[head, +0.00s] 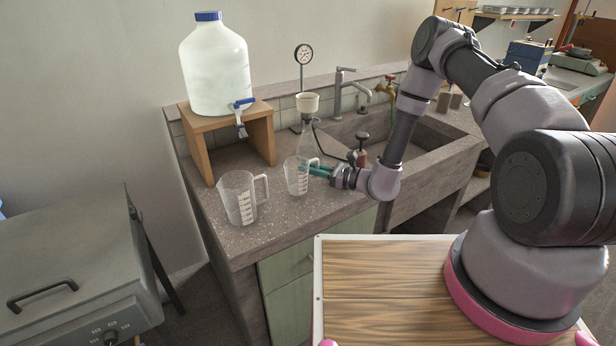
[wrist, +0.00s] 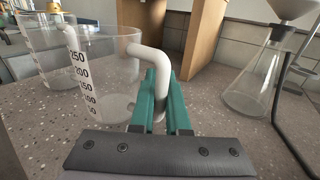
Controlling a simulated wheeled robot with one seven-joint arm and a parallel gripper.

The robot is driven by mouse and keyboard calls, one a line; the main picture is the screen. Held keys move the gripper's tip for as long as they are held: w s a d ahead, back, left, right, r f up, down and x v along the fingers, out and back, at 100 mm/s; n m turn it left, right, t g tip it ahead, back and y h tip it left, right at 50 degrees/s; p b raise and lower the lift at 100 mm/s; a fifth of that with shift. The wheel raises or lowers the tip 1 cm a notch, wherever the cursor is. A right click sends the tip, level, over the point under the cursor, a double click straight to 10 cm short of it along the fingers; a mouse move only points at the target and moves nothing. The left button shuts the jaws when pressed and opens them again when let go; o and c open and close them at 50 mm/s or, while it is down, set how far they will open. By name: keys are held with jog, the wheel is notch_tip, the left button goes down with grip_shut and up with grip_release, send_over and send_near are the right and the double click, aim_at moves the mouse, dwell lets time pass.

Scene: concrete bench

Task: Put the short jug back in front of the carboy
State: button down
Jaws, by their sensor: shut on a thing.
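The carboy (head: 216,70), a pale translucent vessel with a blue cap and tap, stands on a wooden stand (head: 194,150). The short jug (head: 294,178), clear with dark graduations, is right of the stand's front. My gripper (head: 314,171) comes from the right and is shut on its handle. In the wrist view the green fingers (wrist: 156,88) pinch the white handle of the short jug (wrist: 105,85). The jug is upright; I cannot tell whether its base touches the bench. A larger clear jug (head: 238,200) stands to its left, in front of the stand; it also shows in the wrist view (wrist: 42,42).
A conical flask with a funnel (head: 308,132) stands just behind the short jug, with a gauge (head: 303,58) on a stalk. The sink (head: 420,145) and its taps are to the right. The bench's front edge is close to both jugs.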

jog(key=shift+f, duration=1.4)
jog(key=shift+f, duration=0.1)
jog(key=c, duration=0.9)
grip_release()
jog(key=v, duration=1.2)
jog(key=shift+d, duration=0.1)
